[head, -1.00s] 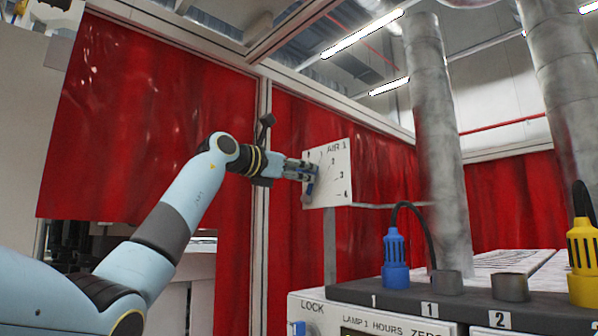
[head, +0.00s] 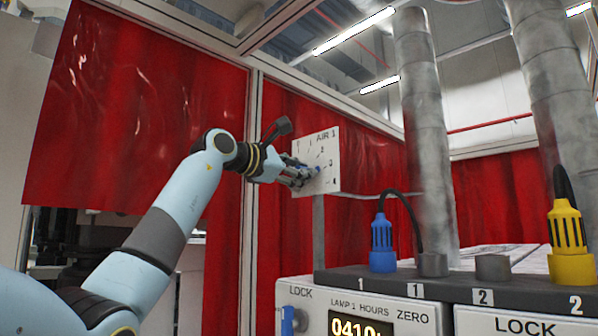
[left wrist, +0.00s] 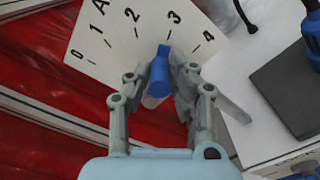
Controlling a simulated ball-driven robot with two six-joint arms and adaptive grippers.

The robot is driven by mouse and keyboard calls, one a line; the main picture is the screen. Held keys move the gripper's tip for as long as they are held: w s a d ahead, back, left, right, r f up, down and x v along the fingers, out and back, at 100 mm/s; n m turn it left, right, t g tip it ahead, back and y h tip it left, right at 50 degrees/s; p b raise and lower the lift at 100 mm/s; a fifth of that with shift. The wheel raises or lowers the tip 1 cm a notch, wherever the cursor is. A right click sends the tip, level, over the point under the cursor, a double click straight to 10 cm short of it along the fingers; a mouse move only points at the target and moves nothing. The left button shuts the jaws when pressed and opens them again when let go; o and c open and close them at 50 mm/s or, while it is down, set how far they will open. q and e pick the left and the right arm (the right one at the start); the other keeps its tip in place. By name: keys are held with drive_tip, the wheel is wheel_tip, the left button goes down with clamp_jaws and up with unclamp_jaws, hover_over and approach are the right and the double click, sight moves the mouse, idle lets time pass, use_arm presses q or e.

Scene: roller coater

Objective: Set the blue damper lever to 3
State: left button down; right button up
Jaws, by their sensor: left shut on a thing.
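The white AIR 1 plate (head: 323,149) stands upright in front of the red curtain. Its dial numbers 0 to 4 show in the left wrist view (left wrist: 190,48). The blue damper lever (left wrist: 159,73) points at about the tick below 3. In the head view only a bit of the lever (head: 317,169) shows past the fingers. My left gripper (left wrist: 158,80) is shut on the lever, with a finger on each side. It also shows at the plate in the head view (head: 305,175). My right gripper is in neither view.
A grey duct (head: 422,140) rises right of the plate. Below stand a blue plug (head: 382,248) and a yellow plug (head: 567,240) on a dark ledge over the lamp panels (head: 365,312). A thin rod runs from the plate towards the duct.

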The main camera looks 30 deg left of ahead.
use_arm(q)
drive_tip(key=shift+f, duration=0.15)
idle(0.3)
drive_tip(key=c, duration=1.2)
unclamp_jaws()
drive_tip(key=shift+w, duration=0.1)
drive_tip(key=shift+o, duration=0.2)
drive_tip(key=shift+s+d, duration=0.15)
drive_tip(key=shift+s, duration=0.05)
drive_tip(key=v, duration=1.2)
drive_tip(key=shift+w, duration=0.1)
